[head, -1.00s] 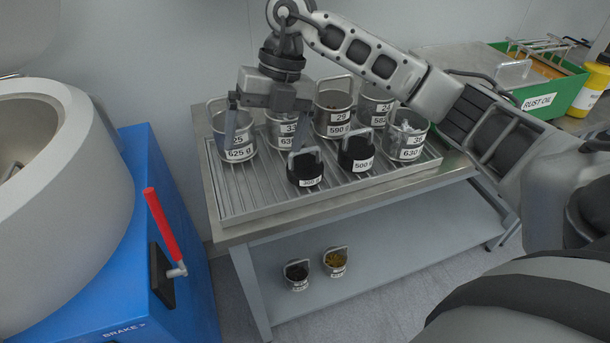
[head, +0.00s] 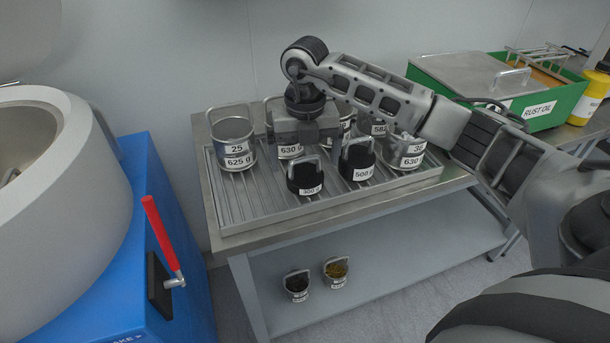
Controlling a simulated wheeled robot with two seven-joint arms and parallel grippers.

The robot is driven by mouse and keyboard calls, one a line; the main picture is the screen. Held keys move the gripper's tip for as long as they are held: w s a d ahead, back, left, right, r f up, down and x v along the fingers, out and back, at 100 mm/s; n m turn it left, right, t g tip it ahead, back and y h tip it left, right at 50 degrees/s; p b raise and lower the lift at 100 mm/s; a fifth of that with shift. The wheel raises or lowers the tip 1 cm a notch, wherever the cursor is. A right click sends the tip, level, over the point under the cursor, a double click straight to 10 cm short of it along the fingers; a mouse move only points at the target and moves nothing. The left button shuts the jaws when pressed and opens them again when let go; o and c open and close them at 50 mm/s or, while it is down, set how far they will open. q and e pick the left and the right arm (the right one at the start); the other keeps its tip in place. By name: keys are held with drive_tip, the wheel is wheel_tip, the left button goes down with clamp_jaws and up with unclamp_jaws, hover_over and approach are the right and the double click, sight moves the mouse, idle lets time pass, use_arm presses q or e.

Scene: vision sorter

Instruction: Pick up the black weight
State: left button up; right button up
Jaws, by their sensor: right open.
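Two black weights with metal loop handles stand upright on the ribbed tray (head: 236,205). The smaller black weight (head: 305,176), whose label seems to read 300 g, is at the front. The other black weight (head: 357,161), labelled 500 g, stands to its right. My right gripper (head: 304,153) is open and empty, with its fingers pointing down. It hangs above and around the handle of the smaller weight in the picture; I cannot tell whether it touches. My left gripper is not in view.
Two small cups sit on the lower shelf (head: 400,262). A green rust oil bin (head: 560,105) is at the right, a blue machine (head: 165,235) at the left.

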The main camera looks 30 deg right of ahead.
sight(306, 176)
wheel_tip(306, 176, down, 5)
drive_tip(key=shift+r, duration=0.2)
drive_tip(key=shift+c, duration=0.4)
drive_tip(key=shift+w, duration=0.1)
drive_tip(key=c, duration=1.2)
drive_tip(key=shift+r, duration=0.15)
